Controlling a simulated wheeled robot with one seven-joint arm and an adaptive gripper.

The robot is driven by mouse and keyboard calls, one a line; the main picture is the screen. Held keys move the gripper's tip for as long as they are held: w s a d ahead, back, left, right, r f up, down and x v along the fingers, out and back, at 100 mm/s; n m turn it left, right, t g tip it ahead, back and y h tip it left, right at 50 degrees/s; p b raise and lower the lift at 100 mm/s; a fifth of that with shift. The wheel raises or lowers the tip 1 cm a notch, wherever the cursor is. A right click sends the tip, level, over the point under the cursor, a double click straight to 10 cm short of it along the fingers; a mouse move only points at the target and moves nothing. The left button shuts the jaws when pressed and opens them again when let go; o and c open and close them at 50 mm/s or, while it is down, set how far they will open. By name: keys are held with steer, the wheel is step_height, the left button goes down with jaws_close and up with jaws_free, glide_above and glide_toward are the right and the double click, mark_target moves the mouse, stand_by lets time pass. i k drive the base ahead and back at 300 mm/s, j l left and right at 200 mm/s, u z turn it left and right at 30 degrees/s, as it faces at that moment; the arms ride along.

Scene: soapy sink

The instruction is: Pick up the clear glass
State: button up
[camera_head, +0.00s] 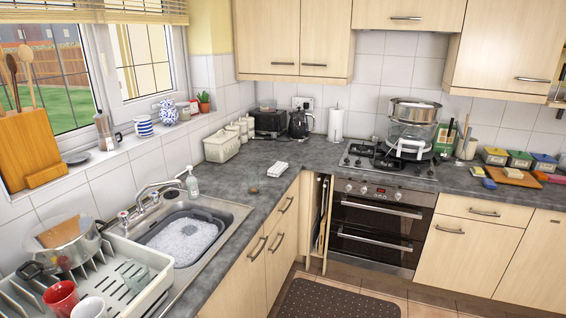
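My gripper is not in view, and nothing is seen touching the glass.
A dish rack (150,262) fills the lower left.

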mark_target(253, 181)
steer(key=i+l+z, duration=0.25)
steer(key=i, duration=0.45)
steer(key=i+l+z, duration=0.3)
steer(key=i, duration=0.4)
steer(key=i+j+u, duration=0.2)
steer(key=i+u, duration=0.2)
steer(key=i, duration=0.15)
steer(key=i+u, duration=0.45)
steer(key=i, duration=0.15)
steer(key=i+l+u, duration=0.2)
steer(key=i+u, duration=0.2)
steer(key=i, duration=0.15)
steer(key=i+l+u, duration=0.45)
steer(key=i+j, duration=0.1)
